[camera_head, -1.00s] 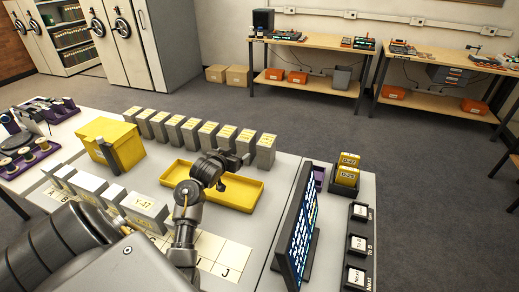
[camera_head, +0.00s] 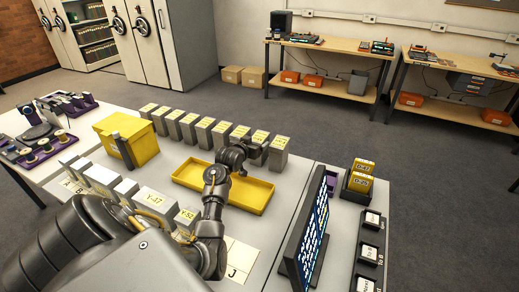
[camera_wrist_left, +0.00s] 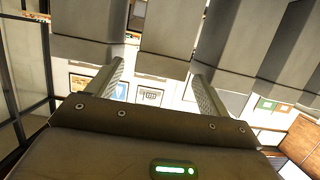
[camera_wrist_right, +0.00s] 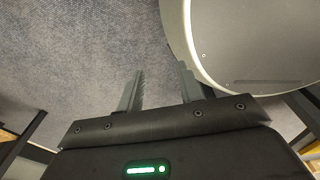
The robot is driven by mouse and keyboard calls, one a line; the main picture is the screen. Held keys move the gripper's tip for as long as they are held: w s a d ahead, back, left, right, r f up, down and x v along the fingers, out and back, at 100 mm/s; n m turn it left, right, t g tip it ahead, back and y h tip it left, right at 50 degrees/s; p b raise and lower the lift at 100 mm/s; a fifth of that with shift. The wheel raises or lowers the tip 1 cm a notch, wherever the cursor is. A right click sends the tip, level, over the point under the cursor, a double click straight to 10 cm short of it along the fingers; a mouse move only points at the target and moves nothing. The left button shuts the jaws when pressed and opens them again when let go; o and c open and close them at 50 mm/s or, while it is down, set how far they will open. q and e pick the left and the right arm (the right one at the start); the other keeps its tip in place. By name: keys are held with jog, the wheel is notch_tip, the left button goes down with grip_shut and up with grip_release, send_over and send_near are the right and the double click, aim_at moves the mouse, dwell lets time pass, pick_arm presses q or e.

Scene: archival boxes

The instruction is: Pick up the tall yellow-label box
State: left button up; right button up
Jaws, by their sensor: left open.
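A row of several tall grey boxes with yellow top labels (camera_head: 204,132) stands upright behind the yellow tray. My left gripper (camera_head: 248,151) is at the right part of this row, on its near side, and partly covers boxes there. In the left wrist view my left gripper (camera_wrist_left: 161,88) is open and empty. A grey box (camera_wrist_left: 172,28) stands just beyond the gap between its fingers, with other boxes on both sides. I cannot tell which label that box has. My right gripper (camera_wrist_right: 160,90) is open and empty over the floor, seen only in the right wrist view.
The empty yellow tray (camera_head: 255,206) lies under my left forearm. A yellow bin (camera_head: 142,148) and white boxes (camera_head: 154,199) stand to its left. A screen (camera_head: 308,232) and a black holder with yellow boxes (camera_head: 357,192) are at the right.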

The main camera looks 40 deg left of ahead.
aim_at(258, 138)
pick_arm(q)
jog(key=shift+x, duration=2.1)
jog(key=shift+s+d+f, duration=0.1)
jog(key=shift+f, duration=0.1)
jog(key=c, duration=1.6)
jog(key=shift+c, duration=0.5)
jog(key=shift+r, duration=0.1)
